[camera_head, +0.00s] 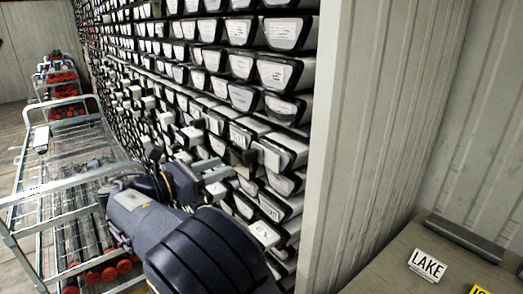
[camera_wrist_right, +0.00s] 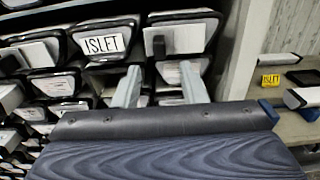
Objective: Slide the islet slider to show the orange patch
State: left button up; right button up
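A liner end with a white plate reading ISLET (camera_wrist_right: 103,44) is at the upper left in the right wrist view. Right of it is a liner end with a pale face (camera_wrist_right: 186,38) and a small dark upright block (camera_wrist_right: 158,46); I cannot tell whether this block is the islet slider. No orange patch shows. My right gripper (camera_wrist_right: 160,84) is open and empty, its two pale fingers apart below and in front of these two liner ends. In the head view the right gripper (camera_head: 212,174) is at the rack, partly hidden by its arm. My left gripper is not in view.
A tall rack of liners (camera_head: 240,62) fills the middle. A ribbed wall (camera_head: 375,130) closes off its right side. A table (camera_head: 385,272) at the lower right bears a LAKE sign (camera_head: 428,265) and a yellow ISLET tag (camera_wrist_right: 270,80). A metal cart (camera_head: 70,185) stands left.

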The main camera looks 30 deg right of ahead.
aim_at(244, 158)
jog(key=d, duration=0.5)
jog(key=d+p, duration=0.1)
jog(key=d, duration=0.1)
jog(key=shift+w+d+r, duration=0.1)
jog(key=shift+w+d, duration=0.2)
jog(key=shift+d, duration=0.05)
grip_shut()
